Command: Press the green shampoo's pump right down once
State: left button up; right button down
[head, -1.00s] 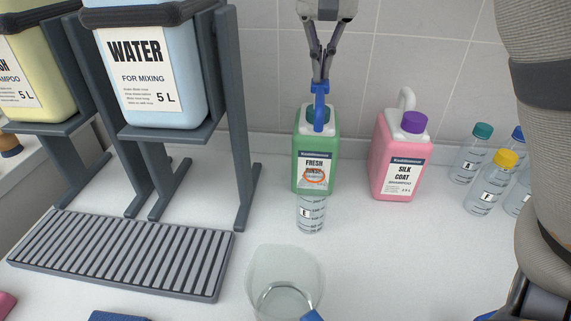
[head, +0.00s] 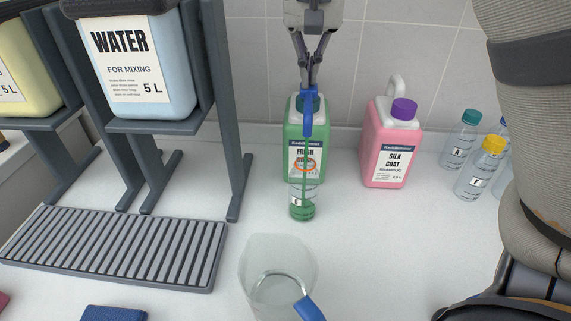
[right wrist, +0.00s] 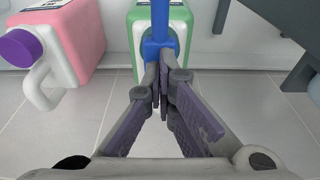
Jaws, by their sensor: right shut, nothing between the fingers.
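The green shampoo (head: 293,140) stands upright against the tiled wall, with a blue pump (head: 308,118) on top and its spout facing the front. My right gripper (head: 309,84) is shut and empty, its fingertips on top of the pump, which sits low near the collar. In the right wrist view the shut fingertips (right wrist: 161,78) are over the blue pump (right wrist: 160,35), hiding part of it. A thin green stream runs down from the spout into small bottle E (head: 302,205), which holds green liquid at its bottom. My left gripper is not in view.
Pink Silk Coat shampoo (head: 390,150) stands to the right, with several small bottles (head: 475,170) beyond it. A clear jug (head: 277,265) is in front. A slatted grey rack (head: 120,245) and the water container (head: 135,60) on its stand are at left.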

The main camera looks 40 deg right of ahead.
jog(key=shift+f, duration=0.1)
jog(key=shift+w+d+v, duration=0.1)
jog(key=shift+w+v, duration=0.05)
jog(key=shift+v, duration=0.7)
jog(key=shift+w+d+v, duration=0.1)
jog(key=shift+d+v, duration=0.05)
jog(key=shift+v, duration=0.65)
jog(key=shift+w+d+v, duration=0.1)
jog(key=shift+w+v, duration=0.05)
jog(key=shift+v, duration=0.7)
jog(key=w+v, duration=0.1)
jog(key=v, duration=0.5)
jog(key=shift+d, duration=0.4)
